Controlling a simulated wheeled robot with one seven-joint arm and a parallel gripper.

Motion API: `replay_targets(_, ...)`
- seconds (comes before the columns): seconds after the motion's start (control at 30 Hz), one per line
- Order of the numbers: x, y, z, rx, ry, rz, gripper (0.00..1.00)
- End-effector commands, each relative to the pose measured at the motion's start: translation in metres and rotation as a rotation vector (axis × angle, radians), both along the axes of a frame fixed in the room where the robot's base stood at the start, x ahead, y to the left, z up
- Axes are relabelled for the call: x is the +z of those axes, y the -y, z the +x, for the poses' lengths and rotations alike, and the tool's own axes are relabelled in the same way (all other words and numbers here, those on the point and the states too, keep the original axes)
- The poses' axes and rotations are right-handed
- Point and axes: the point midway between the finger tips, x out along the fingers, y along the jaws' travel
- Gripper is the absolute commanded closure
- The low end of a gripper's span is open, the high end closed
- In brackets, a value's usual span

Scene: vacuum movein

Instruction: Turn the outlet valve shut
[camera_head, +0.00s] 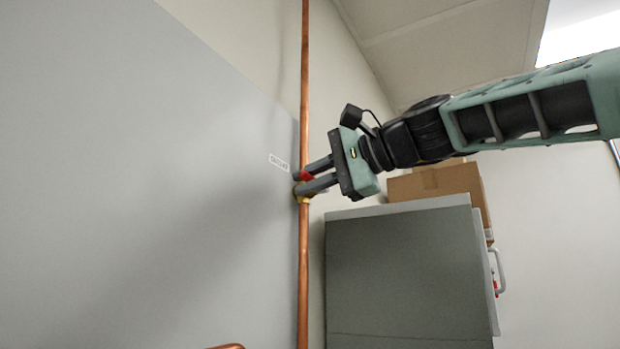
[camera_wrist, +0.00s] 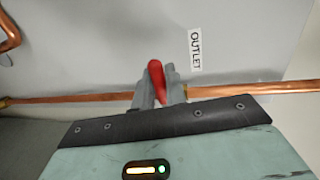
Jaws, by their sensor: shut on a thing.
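The outlet valve's red handle (camera_head: 306,176) sits on a vertical copper pipe (camera_head: 304,255) in the head view, with a brass-coloured body (camera_head: 303,199) beneath it. My gripper (camera_head: 300,183) reaches in from the right and is shut on the red handle. In the wrist view the red handle (camera_wrist: 156,76) stands between the two grey fingers, its rounded end poking out past them. There the copper pipe (camera_wrist: 240,90) runs sideways and the handle lies roughly across it, slightly tilted. The valve body is mostly hidden by the fingers.
A white OUTLET label (camera_head: 279,162) is on the grey panel (camera_head: 140,180) left of the pipe. A grey cabinet (camera_head: 405,275) with a cardboard box (camera_head: 440,185) on top stands right, below my arm. Another copper pipe end (camera_head: 228,346) shows at the bottom edge.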

Motion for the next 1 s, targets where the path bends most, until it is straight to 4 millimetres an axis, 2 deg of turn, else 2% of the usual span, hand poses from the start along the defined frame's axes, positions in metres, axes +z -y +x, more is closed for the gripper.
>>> replay_targets(0.3, 0.000, 0.000, 0.000, -0.001, -0.003, 0.003, 1.00)
replay_targets(0.33, 0.000, 0.000, 0.000, -0.001, -0.003, 0.003, 0.84)
replay_targets(0.4, 0.000, 0.000, 0.000, -0.001, -0.002, 0.002, 0.70)
replay_targets(0.83, 0.000, 0.002, -0.001, -0.001, 0.000, 0.001, 0.70)
replay_targets(1.0, 0.002, 0.016, -0.010, -0.003, 0.003, 0.004, 0.70)
